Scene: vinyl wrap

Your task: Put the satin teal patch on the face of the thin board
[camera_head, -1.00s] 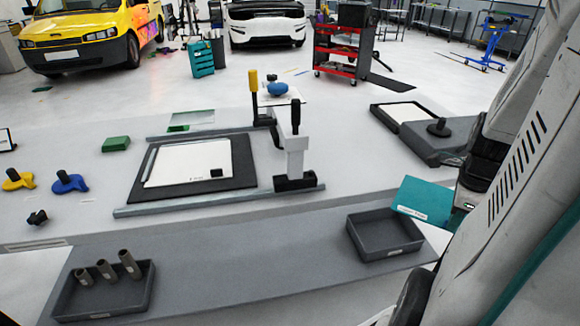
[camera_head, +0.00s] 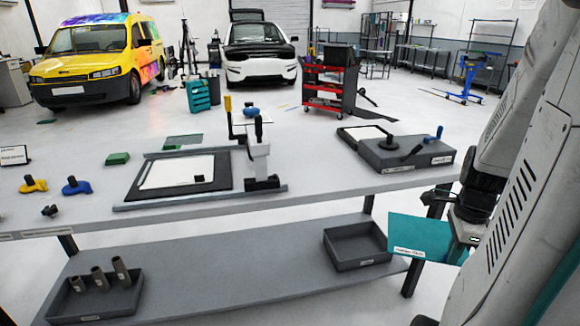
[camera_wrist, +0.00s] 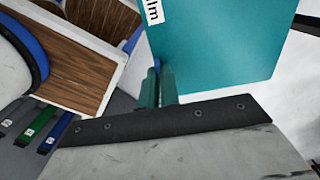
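The teal patch (camera_head: 425,238) is a flat sheet with a white label along its lower left edge. In the head view it hangs in front of the table's right end. My gripper (camera_head: 460,243) is shut on its right edge. In the wrist view the patch (camera_wrist: 225,45) extends up from the two greenish fingers (camera_wrist: 158,88), and its label is partly cut off. A thin white board (camera_head: 175,173) lies on a dark mat between two grey rails on the table, with a small black square at its right front. Which panel is the thin board is not labelled legibly.
A clamp-like post (camera_head: 258,160) stands at the mat's right. A grey block (camera_head: 407,152) with a black knob sits at the table's right. The shelf below holds an empty tray (camera_head: 357,246) and a tray of tubes (camera_head: 95,297). Blue and yellow tools lie left.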

